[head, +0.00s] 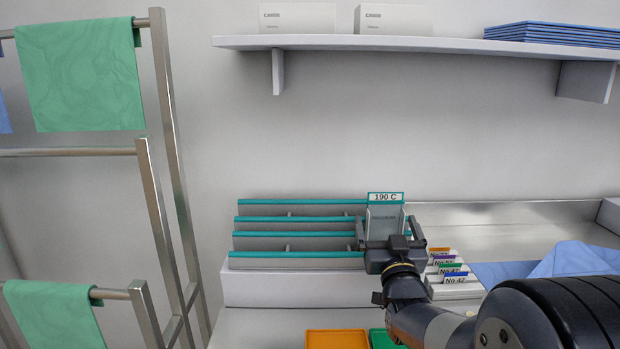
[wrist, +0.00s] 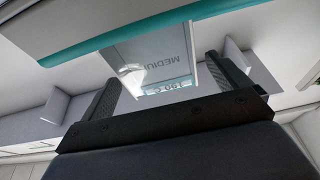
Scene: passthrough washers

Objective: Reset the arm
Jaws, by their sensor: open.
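My gripper (head: 385,228) is in front of the right part of a grey rack with teal edges (head: 290,234). A card labelled "190 C" (head: 385,197) stands upright at the rack's right end, just beyond my gripper. In the wrist view my gripper (wrist: 165,80) is open, with its two black fingers spread apart. The card (wrist: 150,60) shows between and beyond the fingers there, with lettering that reads "MEDIUM" in part. I cannot tell whether the fingers touch the card. My arm reaches in from the lower right.
Small cards with coloured tops (head: 452,270) stand just right of my gripper. A blue cloth (head: 575,262) lies in a metal tray (head: 500,215). An orange bin (head: 337,340) is below. A metal rail stand (head: 165,150) with green cloths is left; a shelf (head: 420,44) is above.

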